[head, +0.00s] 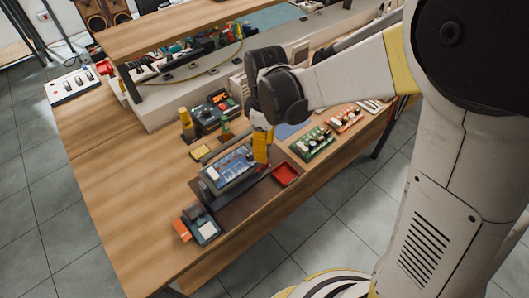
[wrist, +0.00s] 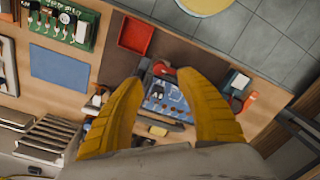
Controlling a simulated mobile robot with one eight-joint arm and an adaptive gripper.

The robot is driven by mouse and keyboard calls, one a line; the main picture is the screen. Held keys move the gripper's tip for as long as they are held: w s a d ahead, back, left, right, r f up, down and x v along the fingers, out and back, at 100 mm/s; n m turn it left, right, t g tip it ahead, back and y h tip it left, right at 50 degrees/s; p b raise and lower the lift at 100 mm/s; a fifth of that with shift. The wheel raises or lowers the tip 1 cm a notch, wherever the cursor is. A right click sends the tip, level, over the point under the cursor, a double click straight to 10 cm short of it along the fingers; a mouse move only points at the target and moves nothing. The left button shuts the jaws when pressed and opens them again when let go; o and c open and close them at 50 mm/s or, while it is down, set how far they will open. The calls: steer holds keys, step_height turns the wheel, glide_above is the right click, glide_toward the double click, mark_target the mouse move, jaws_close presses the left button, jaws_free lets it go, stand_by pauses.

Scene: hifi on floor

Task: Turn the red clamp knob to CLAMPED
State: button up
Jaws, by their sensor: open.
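The red clamp knob (wrist: 163,71) shows in the wrist view between my two fingertips, at the edge of a fixture holding a blue circuit board (wrist: 165,98). In the head view my gripper (head: 262,160) points down at the right end of the blue board (head: 230,166) and mostly hides the knob. No CLAMPED marking is readable.
A red tray (head: 285,174) lies right of the fixture, close to the bench's front edge. A green board (head: 313,144) and an orange board (head: 345,118) lie beyond it. A small device (head: 204,229) stands at the near left.

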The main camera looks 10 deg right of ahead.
step_height(320, 180, down, 6)
steer(key=shift+s+f+b, duration=0.1)
steer(key=shift+f+b, duration=0.1)
steer(key=shift+b, duration=0.7)
jaws_close()
